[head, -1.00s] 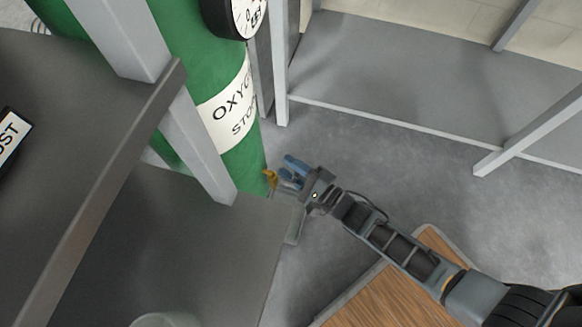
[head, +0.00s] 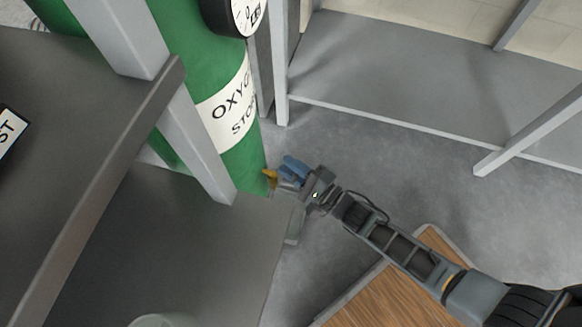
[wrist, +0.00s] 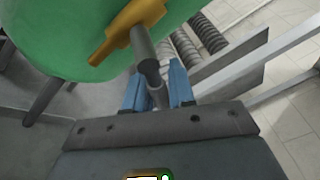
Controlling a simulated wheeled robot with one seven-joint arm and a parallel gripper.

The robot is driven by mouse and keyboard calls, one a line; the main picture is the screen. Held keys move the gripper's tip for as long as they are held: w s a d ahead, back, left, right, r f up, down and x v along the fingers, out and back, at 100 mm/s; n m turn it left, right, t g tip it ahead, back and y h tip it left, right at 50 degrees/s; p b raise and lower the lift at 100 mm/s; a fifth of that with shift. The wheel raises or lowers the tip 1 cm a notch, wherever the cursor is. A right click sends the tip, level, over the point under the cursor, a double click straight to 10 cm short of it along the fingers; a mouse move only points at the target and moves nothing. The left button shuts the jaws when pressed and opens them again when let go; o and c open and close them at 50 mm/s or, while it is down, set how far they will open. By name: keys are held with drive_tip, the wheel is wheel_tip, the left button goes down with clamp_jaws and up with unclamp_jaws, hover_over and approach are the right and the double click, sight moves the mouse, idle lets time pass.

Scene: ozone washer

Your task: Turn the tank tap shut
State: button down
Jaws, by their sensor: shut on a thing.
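The green tank (head: 243,168) stands at the left in the head view, with a white label reading OXY and STO. Its brass tap (head: 269,178) sticks out low on its side, and shows large in the wrist view (wrist: 128,28). A grey tap handle (wrist: 144,55) runs from the brass body towards my wrist. My gripper (head: 288,174) is beside the tap. In the wrist view, its blue fingers (wrist: 157,92) are on either side of the handle's near end and shut on it. The fingers partly hide that end.
A grey bench (head: 190,250) with a metal post (head: 195,140) stands left of my arm. A grey low shelf (head: 430,85) is at the back right. A wooden-topped piece (head: 375,295) lies below my arm. Grey floor (head: 370,150) is clear right of the tank.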

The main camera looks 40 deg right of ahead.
drive_tip(key=shift+w+d+r+n+t+y+b, duration=0.1)
drive_tip(key=shift+r+n+t+y+b, duration=0.25)
drive_tip(key=shift+n, duration=0.55)
drive_tip(key=shift+s+r+n+t+y+b, duration=0.1)
drive_tip(key=shift+r+n+t+y+b, duration=0.25)
drive_tip(key=shift+n, duration=0.55)
drive_tip(key=shift+w+d+r+n+t+y+b, duration=0.1)
drive_tip(key=shift+r+n+t+b, duration=0.1)
drive_tip(key=shift+r+n+b, duration=0.5)
drive_tip(key=shift+f+n, duration=0.2)
drive_tip(key=shift+n, duration=0.1)
drive_tip(key=c, duration=1)
unclamp_jaws()
drive_tip(key=shift+c, duration=0.2)
drive_tip(key=p+v, duration=0.1)
drive_tip(key=v, duration=0.6)
drive_tip(key=shift+s+p, duration=0.35)
drive_tip(key=shift+s, duration=0.05)
